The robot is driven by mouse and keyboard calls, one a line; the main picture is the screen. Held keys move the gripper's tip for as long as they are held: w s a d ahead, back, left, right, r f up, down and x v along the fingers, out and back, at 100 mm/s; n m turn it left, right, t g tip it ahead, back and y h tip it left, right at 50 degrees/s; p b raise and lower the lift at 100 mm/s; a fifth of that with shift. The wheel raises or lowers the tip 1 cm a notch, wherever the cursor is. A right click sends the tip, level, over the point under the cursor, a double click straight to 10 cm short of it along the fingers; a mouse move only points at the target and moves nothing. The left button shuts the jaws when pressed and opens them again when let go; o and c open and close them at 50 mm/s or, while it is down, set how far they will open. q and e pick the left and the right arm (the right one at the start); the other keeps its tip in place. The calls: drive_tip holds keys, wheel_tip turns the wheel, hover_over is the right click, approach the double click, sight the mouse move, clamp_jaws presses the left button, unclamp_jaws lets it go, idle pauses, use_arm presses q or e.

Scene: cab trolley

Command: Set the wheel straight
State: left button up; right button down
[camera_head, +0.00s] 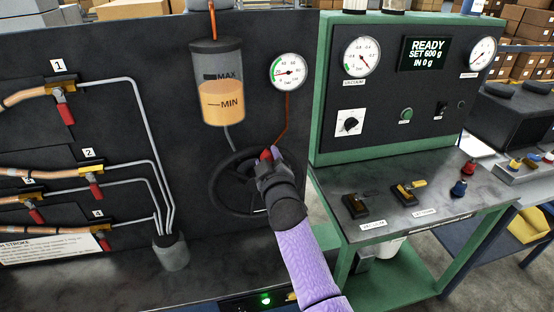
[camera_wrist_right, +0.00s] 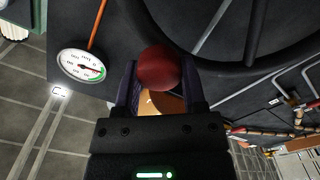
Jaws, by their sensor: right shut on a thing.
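The black wheel (camera_head: 212,184) is mounted on the dark upright panel, below the amber reservoir. Its red knob (camera_head: 267,154) sits at the upper right of the rim. My right gripper (camera_head: 266,162) is at that side of the wheel and shut on the red knob. In the right wrist view, the round red knob (camera_wrist_right: 159,67) lies between the two fingers, with part of the black rim behind it. My gripper and forearm hide the right part of the wheel in the head view. My left gripper is not in view.
A reservoir (camera_head: 221,100) with MAX and MIN marks hangs above the wheel, beside a round gauge (camera_head: 289,71). Pipes with red-handled valves fill the panel's left. A green console (camera_head: 408,90) with a sloped switch shelf (camera_head: 400,225) stands right of my arm.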

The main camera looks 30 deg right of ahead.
drive_tip(key=shift+w+a+n, duration=0.25)
drive_tip(key=shift+a+n, duration=0.95)
drive_tip(key=shift+a, duration=0.05)
drive_tip(key=shift+c, duration=0.8)
unclamp_jaws()
drive_tip(key=p+v, duration=0.1)
drive_tip(key=v, duration=0.9)
drive_tip(key=shift+p, duration=0.4)
drive_tip(key=shift+d, duration=0.1)
